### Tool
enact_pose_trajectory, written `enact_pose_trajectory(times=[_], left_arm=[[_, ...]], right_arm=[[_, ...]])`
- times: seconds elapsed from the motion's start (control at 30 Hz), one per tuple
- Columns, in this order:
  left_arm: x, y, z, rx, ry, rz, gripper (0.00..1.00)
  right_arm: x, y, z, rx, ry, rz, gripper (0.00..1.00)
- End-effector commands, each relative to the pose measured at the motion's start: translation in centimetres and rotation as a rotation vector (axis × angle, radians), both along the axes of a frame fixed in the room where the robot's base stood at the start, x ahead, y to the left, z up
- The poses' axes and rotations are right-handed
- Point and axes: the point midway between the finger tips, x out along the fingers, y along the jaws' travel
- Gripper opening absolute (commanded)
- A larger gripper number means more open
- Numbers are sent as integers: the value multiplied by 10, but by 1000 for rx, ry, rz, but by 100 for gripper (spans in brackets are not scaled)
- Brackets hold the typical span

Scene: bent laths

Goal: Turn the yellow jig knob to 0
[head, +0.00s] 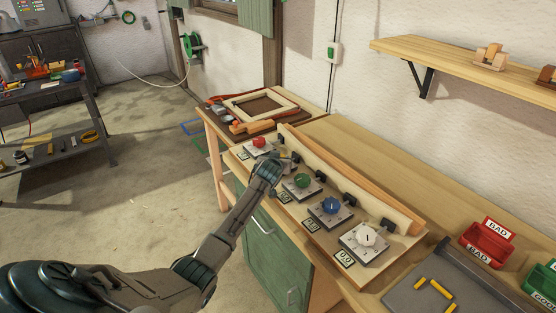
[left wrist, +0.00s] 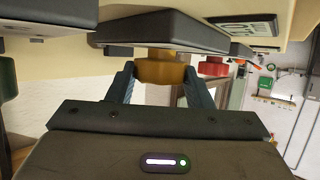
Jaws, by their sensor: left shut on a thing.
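The yellow jig knob (left wrist: 160,70) shows in the left wrist view, below a dark plate and between the two fingers of my left gripper (left wrist: 158,84). The fingers are shut on its sides. In the head view my left gripper (head: 278,163) reaches the jig row between the red and green knobs and hides most of the yellow knob. The knob's pointer and setting cannot be read. A display (left wrist: 245,26) shows at the top of the left wrist view, but its figures are not legible. My right gripper is in neither view.
The red knob (head: 259,142), green knob (head: 302,180), blue knob (head: 330,205) and white knob (head: 366,237) sit on neighbouring plates along the bench. A long wooden rail (head: 360,180) runs behind them. A red bin (head: 487,243) stands at the right.

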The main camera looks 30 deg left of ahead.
Motion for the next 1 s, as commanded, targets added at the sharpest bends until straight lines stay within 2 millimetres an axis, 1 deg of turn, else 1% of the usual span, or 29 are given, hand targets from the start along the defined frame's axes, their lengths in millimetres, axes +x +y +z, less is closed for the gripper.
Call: enact_pose_trajectory(times=[0.03,0.07,0.1,0.13,0.17,0.43,0.57,0.67,0.77,1.0], left_arm=[[0,0,-1,-2,1,0,24],[0,0,-1,-2,1,0,52],[0,0,-1,-1,1,0,60],[0,0,-1,-1,1,0,66],[0,0,-1,0,1,0,68],[-1,0,0,0,1,0,68],[-5,-2,1,0,1,0,68],[-14,-6,4,1,0,0,68],[-27,-12,9,0,0,-1,68],[-62,-27,25,1,-1,-1,68]], right_arm=[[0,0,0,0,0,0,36],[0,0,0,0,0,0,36],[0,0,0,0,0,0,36],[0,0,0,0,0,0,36],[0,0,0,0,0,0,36],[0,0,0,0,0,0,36],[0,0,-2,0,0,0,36],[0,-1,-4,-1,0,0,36],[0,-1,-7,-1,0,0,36],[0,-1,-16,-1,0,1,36]])
